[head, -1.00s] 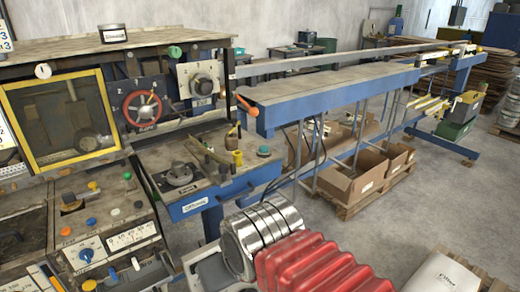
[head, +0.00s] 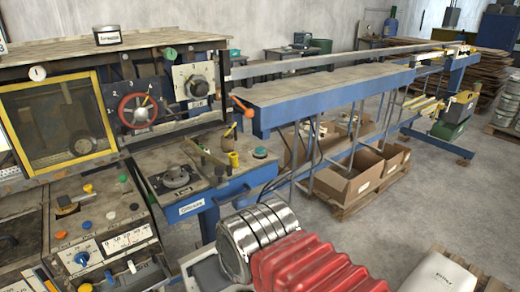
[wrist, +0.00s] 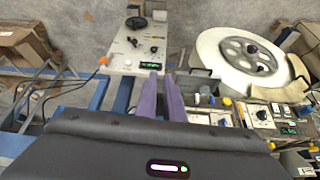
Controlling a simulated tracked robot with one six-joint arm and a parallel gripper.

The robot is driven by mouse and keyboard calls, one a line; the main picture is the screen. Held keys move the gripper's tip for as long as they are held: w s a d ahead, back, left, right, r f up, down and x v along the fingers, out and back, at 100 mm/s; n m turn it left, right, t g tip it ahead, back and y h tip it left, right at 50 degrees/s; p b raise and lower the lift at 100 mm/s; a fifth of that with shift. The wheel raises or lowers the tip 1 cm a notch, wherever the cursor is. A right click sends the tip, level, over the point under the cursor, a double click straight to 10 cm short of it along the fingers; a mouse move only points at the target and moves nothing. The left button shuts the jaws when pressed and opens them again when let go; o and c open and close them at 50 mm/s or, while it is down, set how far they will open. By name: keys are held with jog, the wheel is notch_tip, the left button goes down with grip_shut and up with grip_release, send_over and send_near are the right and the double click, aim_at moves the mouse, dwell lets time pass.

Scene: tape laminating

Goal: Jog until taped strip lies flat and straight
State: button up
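A long narrow grey strip or rail (head: 340,60) runs straight above the blue-edged bench (head: 330,88) in the head view. I cannot tell whether it is the taped strip, and no tape is clearly visible on it. The machine's red handwheel (head: 137,110) and a dial plate (head: 196,86) are at the left. A blue-edged control stand (head: 205,180) carries a black knob and levers. In the wrist view, my gripper (wrist: 160,73) has two purple fingers with a narrow gap between them and nothing visible in it. A grey control panel (wrist: 138,40) is beyond the fingertips.
A large white disc (wrist: 245,60) with a grey hub is right of my fingers in the wrist view. Cardboard boxes (head: 350,182) sit under the bench on a pallet. A yellow-framed window (head: 65,118) is at left. Bare floor (head: 420,205) lies to the right.

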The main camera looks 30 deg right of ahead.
grip_shut()
dwell(0.9)
jog(key=shift+s, duration=0.1)
